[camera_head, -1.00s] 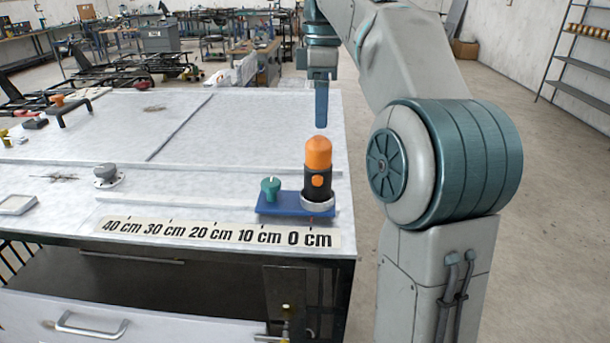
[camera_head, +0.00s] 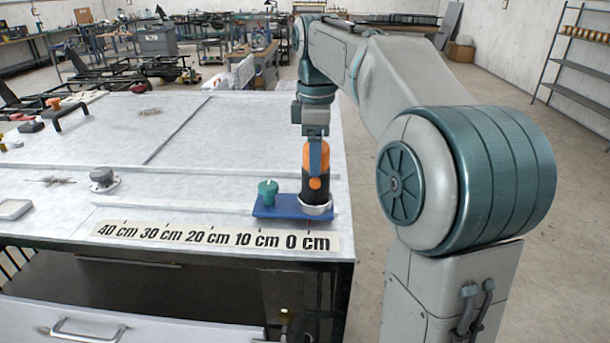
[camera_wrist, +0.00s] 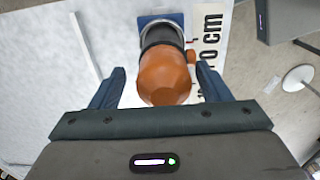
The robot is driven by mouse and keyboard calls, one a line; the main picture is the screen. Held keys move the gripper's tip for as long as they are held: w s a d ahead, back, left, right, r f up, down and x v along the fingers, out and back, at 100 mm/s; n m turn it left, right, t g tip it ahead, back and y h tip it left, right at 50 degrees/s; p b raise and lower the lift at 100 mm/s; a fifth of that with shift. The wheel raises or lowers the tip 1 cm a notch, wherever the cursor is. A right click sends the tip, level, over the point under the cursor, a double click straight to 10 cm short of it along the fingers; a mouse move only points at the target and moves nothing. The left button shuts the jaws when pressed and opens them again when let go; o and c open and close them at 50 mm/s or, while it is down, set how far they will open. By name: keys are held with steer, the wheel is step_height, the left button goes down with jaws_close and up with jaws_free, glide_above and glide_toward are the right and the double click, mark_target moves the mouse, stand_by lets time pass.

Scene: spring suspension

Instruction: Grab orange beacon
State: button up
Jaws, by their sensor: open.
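The orange beacon (camera_head: 323,156) has an orange top on a black body with an orange knob on its side. It stands upright in a light ring on a blue base plate (camera_head: 285,208) at the table's front right corner. My gripper (camera_head: 317,158) is open and reaches down at the beacon's top, with a blue finger covering part of the orange. In the wrist view, the beacon's orange top (camera_wrist: 165,75) lies between the two spread blue fingers of my gripper (camera_wrist: 160,90). Gaps show on both sides.
A teal knob (camera_head: 267,189) stands on the same blue plate, just left of the beacon. A scale strip (camera_head: 215,236) runs along the table's front edge. A grey round fitting (camera_head: 102,179) sits farther left. The table surface between is mostly clear.

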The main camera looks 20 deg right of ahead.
steer(key=c, duration=1.4)
steer(key=shift+r, duration=0.15)
